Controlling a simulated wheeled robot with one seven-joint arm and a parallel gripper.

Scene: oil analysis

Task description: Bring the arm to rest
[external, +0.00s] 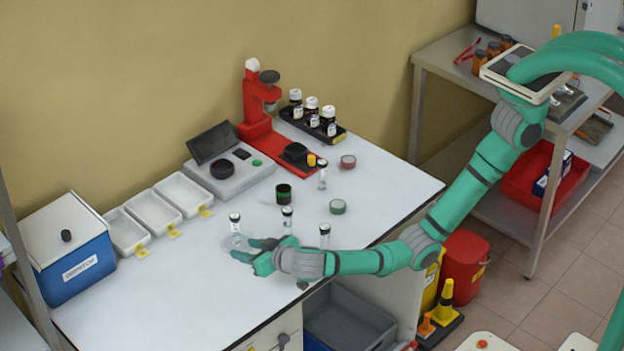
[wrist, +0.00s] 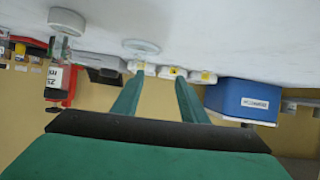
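My arm reaches in from the right, low over the front of the white bench (external: 110,315). My gripper (external: 240,249) is open in the external view. In the wrist view its two green fingers (wrist: 158,82) stand apart with nothing held between them. Another vial (external: 287,217) stands behind the gripper, and a third (external: 324,235) stands behind my wrist. The wrist picture looks upside down, and a labelled vial (wrist: 54,78) shows at its left.
A blue dispatch box (external: 75,258) and several white trays (external: 155,211) stand at the left. A red press (external: 256,110), a rack of dark bottles (external: 312,128) and a grey instrument (external: 232,180) stand behind. A grey bin (external: 345,325) sits below the bench front.

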